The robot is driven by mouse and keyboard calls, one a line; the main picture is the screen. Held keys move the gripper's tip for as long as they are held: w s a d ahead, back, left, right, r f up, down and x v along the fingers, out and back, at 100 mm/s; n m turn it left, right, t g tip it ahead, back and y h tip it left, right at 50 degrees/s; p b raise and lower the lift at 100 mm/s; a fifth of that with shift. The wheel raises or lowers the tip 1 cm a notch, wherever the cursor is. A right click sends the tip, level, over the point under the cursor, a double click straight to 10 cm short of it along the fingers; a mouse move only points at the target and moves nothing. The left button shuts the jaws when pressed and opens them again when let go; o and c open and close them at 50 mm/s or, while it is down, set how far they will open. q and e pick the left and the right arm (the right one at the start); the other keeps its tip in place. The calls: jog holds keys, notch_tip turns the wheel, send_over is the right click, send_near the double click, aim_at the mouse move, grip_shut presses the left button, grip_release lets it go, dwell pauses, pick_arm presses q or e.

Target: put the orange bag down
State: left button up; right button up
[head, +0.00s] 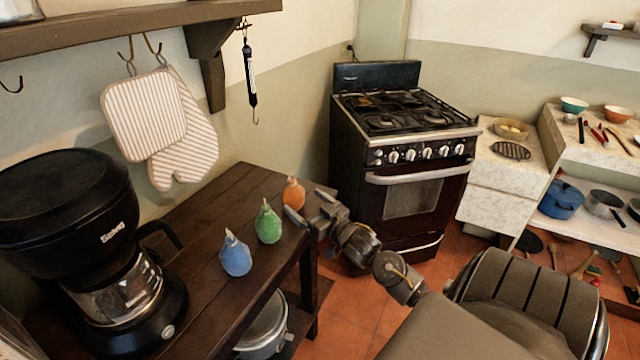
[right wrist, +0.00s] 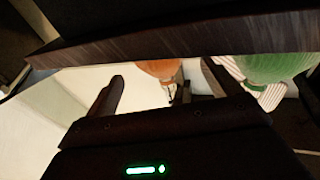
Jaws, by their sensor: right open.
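The orange bag (head: 293,193) is small, with a narrow pale top. It stands upright on the dark wooden table (head: 205,215), near its far right corner. My right gripper (head: 309,206) is open just to the right of the bag, with its fingers pointing toward it. In the right wrist view the orange bag (right wrist: 160,68) appears upside down, beyond and between the spread fingers (right wrist: 160,92). I cannot tell whether a finger touches it. My left gripper is not in view.
A green bag (head: 268,224) and a blue bag (head: 235,256) stand in a row with the orange one. A black coffee maker (head: 75,215) is at the left. Oven mitts (head: 150,115) hang above the table. A stove (head: 400,150) stands beyond the table. A pot (head: 264,330) sits below.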

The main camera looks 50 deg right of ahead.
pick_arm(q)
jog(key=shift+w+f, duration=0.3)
pick_arm(e)
jog(key=s, duration=0.6)
jog(key=shift+f, duration=0.3)
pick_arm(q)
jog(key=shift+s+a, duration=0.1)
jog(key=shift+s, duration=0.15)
pick_arm(e)
jog(key=shift+s+a, duration=0.1)
